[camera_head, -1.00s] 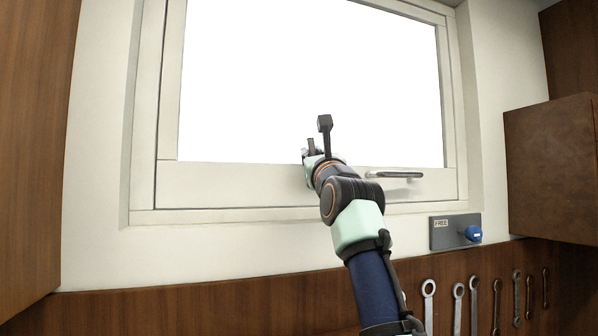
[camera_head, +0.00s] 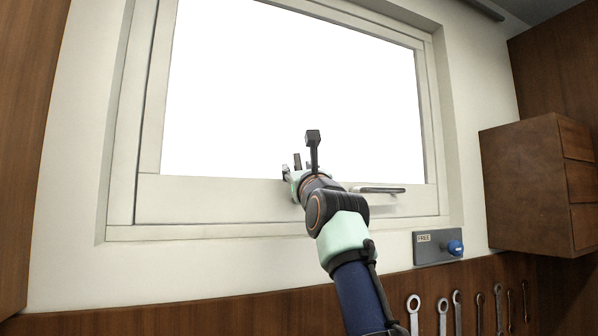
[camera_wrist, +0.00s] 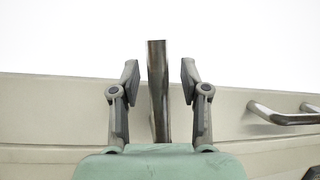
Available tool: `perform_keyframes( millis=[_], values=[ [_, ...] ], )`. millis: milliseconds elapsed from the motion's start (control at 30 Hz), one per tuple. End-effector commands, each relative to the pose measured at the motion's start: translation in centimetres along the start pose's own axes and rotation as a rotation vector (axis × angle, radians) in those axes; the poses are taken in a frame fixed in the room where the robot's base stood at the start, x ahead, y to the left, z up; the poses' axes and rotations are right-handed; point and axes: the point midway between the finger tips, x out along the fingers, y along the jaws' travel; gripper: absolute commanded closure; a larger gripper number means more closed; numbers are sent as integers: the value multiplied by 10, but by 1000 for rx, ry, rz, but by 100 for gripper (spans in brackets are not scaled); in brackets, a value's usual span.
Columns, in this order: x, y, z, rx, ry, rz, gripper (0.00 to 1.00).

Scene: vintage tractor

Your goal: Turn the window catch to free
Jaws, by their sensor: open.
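My gripper (camera_wrist: 160,73) is open, with one finger on each side of an upright metal bar (camera_wrist: 157,105), likely the window catch. A gap shows between each finger and the bar, so neither seems to touch it. The bar rises past the lower window frame (camera_wrist: 55,105) into the bright pane. In the head view my gripper (camera_head: 297,165) is at the lower frame of the window (camera_head: 215,200), left of a metal handle (camera_head: 380,190). A grey plate labelled FREE (camera_head: 424,240) with a blue knob (camera_head: 455,248) sits on the wall below right of the window.
The same handle also shows at the right in the wrist view (camera_wrist: 285,115). A wooden drawer cabinet (camera_head: 520,190) hangs at the right. Several wrenches (camera_head: 442,310) hang on the wood panel below. A wooden panel stands at the far left (camera_head: 25,140).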

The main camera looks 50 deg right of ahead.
Motion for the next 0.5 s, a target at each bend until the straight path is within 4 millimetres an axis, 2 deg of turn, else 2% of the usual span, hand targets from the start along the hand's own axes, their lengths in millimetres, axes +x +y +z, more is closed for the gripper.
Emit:
perform_keyframes(
  millis=[267, 500],
  values=[
    [-10, 0, 0, -2, -3, 1, 55],
    [-44, 0, 0, -1, -3, -1, 55]
  ],
)
